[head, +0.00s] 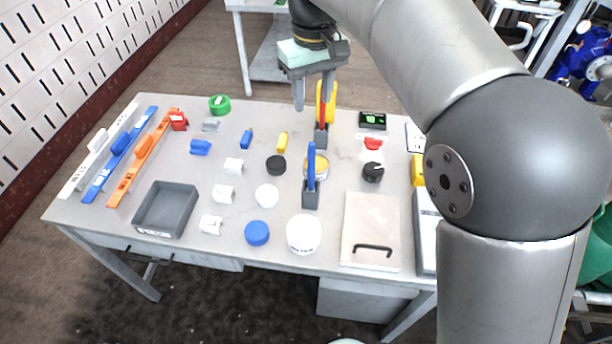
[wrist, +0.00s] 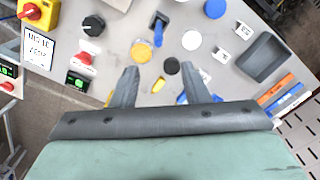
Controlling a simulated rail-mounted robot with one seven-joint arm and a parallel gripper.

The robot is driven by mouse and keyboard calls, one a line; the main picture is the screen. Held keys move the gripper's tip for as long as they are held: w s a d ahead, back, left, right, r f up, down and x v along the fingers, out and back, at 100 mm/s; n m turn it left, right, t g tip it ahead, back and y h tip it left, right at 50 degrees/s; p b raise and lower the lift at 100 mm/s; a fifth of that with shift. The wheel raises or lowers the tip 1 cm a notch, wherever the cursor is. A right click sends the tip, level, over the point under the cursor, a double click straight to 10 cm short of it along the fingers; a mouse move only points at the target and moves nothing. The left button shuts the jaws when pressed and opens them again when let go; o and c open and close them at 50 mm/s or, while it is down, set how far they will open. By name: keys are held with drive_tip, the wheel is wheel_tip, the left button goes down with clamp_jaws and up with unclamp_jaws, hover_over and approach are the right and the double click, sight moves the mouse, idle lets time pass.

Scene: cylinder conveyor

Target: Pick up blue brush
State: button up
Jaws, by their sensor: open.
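A blue upright piece (head: 311,163), which looks like the blue brush, stands in a small dark grey holder (head: 310,195) near the table's middle. In the wrist view the blue brush (wrist: 158,38) shows beyond the fingertips, toward the top. My gripper (head: 313,104) is open and empty above the table's far edge, behind the brush and apart from it. Its two fingers also show in the wrist view (wrist: 160,69). A smaller blue piece (head: 246,138) lies on the table and shows partly beside a finger in the wrist view (wrist: 182,97).
A red and yellow upright piece (head: 322,110) stands just behind the blue one, close to my gripper. Coloured discs and white blocks lie around. A grey tray (head: 165,208) is at left, a lidded panel (head: 371,230) at right. Control boxes line the right edge.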

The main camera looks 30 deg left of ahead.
sight(312, 144)
wheel_tip(312, 144, down, 11)
drive_tip(key=shift+w+d+f+p, duration=0.1)
drive_tip(key=shift+p, duration=0.4)
drive_tip(key=shift+w+a+f+p, duration=0.1)
drive_tip(key=shift+f+p, duration=0.3)
drive_tip(key=shift+f, duration=0.9)
drive_tip(key=shift+w+a+f+p, duration=0.1)
drive_tip(key=shift+f+p, duration=0.25)
drive_tip(key=shift+f, duration=0.95)
clamp_jaws()
